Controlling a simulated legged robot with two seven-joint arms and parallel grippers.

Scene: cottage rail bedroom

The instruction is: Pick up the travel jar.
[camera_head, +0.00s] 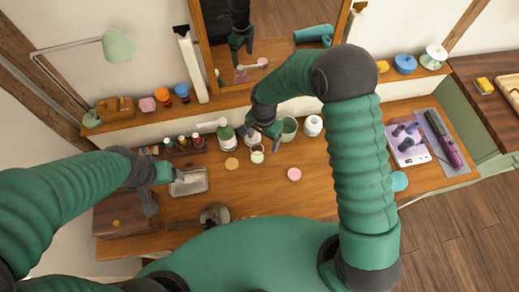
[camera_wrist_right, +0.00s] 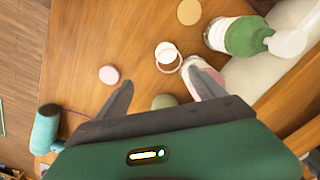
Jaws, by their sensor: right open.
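A small open jar (camera_head: 257,154) with pale contents stands on the wooden desk; it also shows in the right wrist view (camera_wrist_right: 166,54) with a pinkish rim. I take it for the travel jar, but cannot be sure. A pink disc (camera_head: 294,174), perhaps a lid, lies apart from it; it also shows in the right wrist view (camera_wrist_right: 109,74). My right gripper (camera_head: 265,134) is open and empty, above and just behind the small jar; its fingers (camera_wrist_right: 162,84) point toward it without touching. My left gripper (camera_head: 150,190) hangs by a grey tray; its jaw opening is unclear.
A green-and-white bottle (camera_head: 226,133), a green pot (camera_head: 288,130) and a lidded white jar (camera_head: 313,126) stand close by. A tan disc (camera_head: 231,163) lies left of the small jar. The grey tray (camera_head: 188,190) is further left.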

